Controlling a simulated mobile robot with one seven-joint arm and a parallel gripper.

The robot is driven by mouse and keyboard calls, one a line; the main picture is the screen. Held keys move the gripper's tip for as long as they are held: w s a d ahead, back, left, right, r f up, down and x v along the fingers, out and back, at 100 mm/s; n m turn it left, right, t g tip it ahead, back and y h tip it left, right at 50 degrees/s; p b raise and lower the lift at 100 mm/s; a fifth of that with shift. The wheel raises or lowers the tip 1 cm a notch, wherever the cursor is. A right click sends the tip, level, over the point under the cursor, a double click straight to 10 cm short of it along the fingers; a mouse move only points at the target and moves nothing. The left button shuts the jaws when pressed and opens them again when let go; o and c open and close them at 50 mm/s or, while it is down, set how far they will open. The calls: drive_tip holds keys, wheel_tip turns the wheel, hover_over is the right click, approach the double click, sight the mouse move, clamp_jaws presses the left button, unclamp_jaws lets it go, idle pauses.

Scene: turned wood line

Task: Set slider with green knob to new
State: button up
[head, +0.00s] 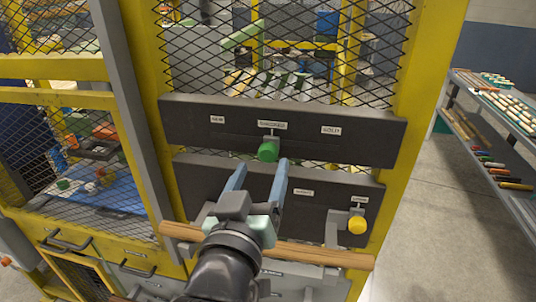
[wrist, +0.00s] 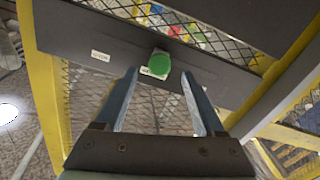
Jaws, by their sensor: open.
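The slider with the green knob (head: 268,150) is on the upper dark panel (head: 365,135). Its pointer stands at the middle label, which appears to read "reserved" (head: 272,125). The label "new" (head: 217,119) is on the left and "sold" (head: 331,130) on the right. My gripper (head: 260,172) is open and empty, just below and in front of the knob. In the wrist view the green knob (wrist: 159,66) shows beyond and between the tips of the two blue fingers, apart from both.
A lower dark panel (head: 305,210) carries a yellow knob (head: 357,225) at its right. A wooden rail (head: 325,256) crosses below. Yellow frame posts and black mesh (head: 300,70) surround the panels. A shelf rack (head: 495,125) stands at the right, with clear floor before it.

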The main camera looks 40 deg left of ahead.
sight(267, 156)
drive_tip(key=shift+p+x, duration=0.75)
drive_tip(key=shift+x, duration=2.3)
clamp_jaws()
